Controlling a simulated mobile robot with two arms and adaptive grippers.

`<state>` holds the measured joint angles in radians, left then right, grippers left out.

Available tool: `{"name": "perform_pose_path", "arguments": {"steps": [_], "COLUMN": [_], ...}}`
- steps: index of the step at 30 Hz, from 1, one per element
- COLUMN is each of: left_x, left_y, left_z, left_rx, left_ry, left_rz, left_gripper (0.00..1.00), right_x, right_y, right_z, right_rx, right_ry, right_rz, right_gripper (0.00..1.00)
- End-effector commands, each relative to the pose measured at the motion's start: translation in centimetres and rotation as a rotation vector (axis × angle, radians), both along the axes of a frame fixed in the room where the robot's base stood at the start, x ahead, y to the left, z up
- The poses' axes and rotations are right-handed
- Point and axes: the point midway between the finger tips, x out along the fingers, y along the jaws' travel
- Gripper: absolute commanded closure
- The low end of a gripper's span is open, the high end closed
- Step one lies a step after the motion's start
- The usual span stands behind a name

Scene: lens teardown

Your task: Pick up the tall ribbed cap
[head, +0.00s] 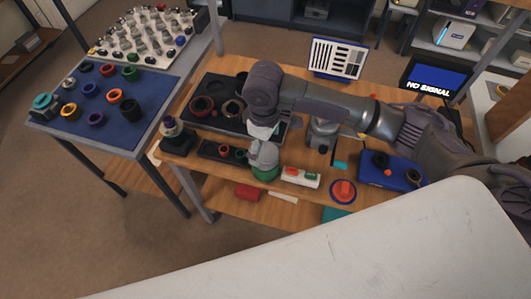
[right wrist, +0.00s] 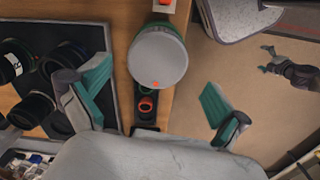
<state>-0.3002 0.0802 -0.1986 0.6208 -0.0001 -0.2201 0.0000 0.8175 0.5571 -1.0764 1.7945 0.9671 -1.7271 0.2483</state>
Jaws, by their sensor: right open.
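A green round piece with a pale grey flat top (right wrist: 158,57) stands near the bench edge. In the head view its green side (head: 265,173) shows below my right gripper (head: 263,138). I cannot make out ribs, so I cannot be sure that it is the tall ribbed cap. In the right wrist view my right gripper (right wrist: 157,88) is open, with its teal-padded fingers wide apart. The grey disc lies between and slightly beyond the fingertips, and no grip on it shows.
A narrow dark tray (right wrist: 146,128) with green and red rings is beside the piece. A black tray (head: 205,122) holds dark lens parts. A white holder (head: 300,178) and a red round part (head: 343,190) stand right. A blue mat (head: 100,120) carries several coloured rings.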

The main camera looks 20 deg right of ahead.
Motion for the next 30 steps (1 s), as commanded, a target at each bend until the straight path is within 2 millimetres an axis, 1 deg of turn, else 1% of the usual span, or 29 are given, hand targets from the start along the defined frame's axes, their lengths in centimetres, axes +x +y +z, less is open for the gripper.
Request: {"name": "perform_pose_path", "arguments": {"steps": [4,6,9,12,17,18,26,27,30], "left_x": [0.0,0.0,0.0,0.0,0.0,0.0,0.0,0.0,0.0], "left_y": [0.0,0.0,0.0,0.0,0.0,0.0,0.0,0.0,0.0], "left_z": [1.0,1.1,1.2,1.2,1.2,1.2,1.2,1.2,1.2], "left_rx": [0.000,0.000,0.000,0.000,0.000,0.000,-0.001,-0.001,-0.001], "left_ry": [0.000,0.000,0.000,0.000,0.000,0.000,0.000,0.000,0.000], "left_rz": [0.000,0.000,0.000,-0.001,-0.001,-0.001,-0.002,-0.002,-0.002], "left_gripper": [0.00,0.00,0.00,0.00,0.00,0.00,0.00,0.00,0.00], "right_x": [0.2,0.3,0.3,0.3,0.3,0.3,0.3,0.3,0.3], "right_y": [-0.2,-0.2,-0.2,-0.2,-0.2,-0.2,-0.2,-0.2,-0.2], "right_z": [-2.0,-3.2,-4.3,-4.7,-4.7,-4.7,-4.7,-4.7,-4.7], "right_rx": [-0.002,-0.001,-0.001,-0.001,0.000,0.000,0.000,0.000,0.000], "right_ry": [0.005,0.004,0.002,0.001,0.000,0.000,0.000,0.000,0.000], "right_rz": [-0.001,0.001,0.001,0.002,0.002,0.002,0.002,0.001,0.001], "right_gripper": [0.00,0.00,0.00,0.00,0.00,0.02,0.45,0.49,0.49]}}
